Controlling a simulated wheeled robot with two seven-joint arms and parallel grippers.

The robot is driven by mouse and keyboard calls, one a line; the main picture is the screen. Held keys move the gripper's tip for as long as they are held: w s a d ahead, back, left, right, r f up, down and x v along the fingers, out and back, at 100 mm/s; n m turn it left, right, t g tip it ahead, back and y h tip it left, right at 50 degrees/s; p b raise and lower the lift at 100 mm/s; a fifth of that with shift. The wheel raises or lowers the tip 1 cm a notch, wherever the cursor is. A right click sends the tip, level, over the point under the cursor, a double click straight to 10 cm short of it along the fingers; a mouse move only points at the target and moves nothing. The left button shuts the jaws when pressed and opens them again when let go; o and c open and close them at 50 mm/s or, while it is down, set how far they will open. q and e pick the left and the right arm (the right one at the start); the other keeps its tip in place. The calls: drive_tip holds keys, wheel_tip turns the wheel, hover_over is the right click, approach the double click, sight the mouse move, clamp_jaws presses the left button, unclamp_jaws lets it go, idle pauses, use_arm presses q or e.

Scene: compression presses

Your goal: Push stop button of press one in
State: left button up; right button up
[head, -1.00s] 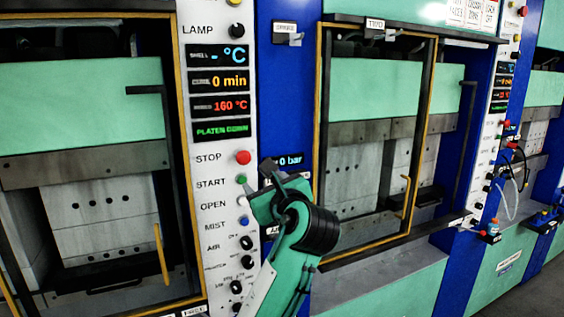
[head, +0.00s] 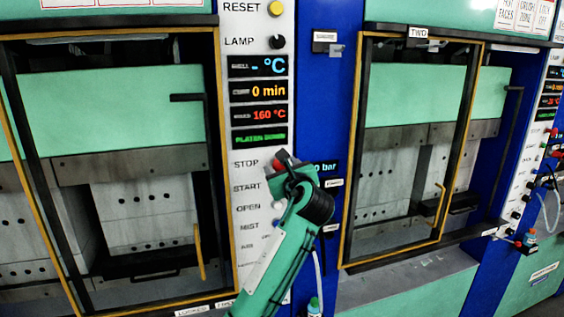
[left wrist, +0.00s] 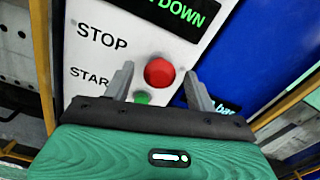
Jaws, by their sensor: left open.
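The red stop button (left wrist: 159,72) of press one sits on the white control panel beside the printed word STOP. In the left wrist view it shows between the two fingers of my left gripper (left wrist: 159,85), a little beyond them. In the head view the left gripper (head: 286,158) is in front of the panel at the STOP row, and the arm mostly hides the button. The left gripper is open and empty. The green start button (left wrist: 142,98) shows just below the stop button, partly hidden by the gripper. I cannot tell whether anything touches the stop button. My right gripper is not in view.
The panel also carries a yellow reset button (head: 276,8), a black lamp knob (head: 277,42) and lit displays (head: 258,104). The caged door of press two (head: 410,150) is to the right, past a blue post (head: 325,90). A bottle (head: 314,307) shows low beside my arm.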

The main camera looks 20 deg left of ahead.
use_arm(q)
drive_tip(key=shift+w+a, duration=0.1)
clamp_jaws()
drive_tip(key=shift+x, duration=0.8)
drive_tip(key=shift+r, duration=0.15)
drive_tip(key=shift+c, duration=1.7)
unclamp_jaws()
drive_tip(key=o, duration=0.3)
drive_tip(key=shift+o, duration=0.2)
drive_tip(key=shift+w, duration=0.1)
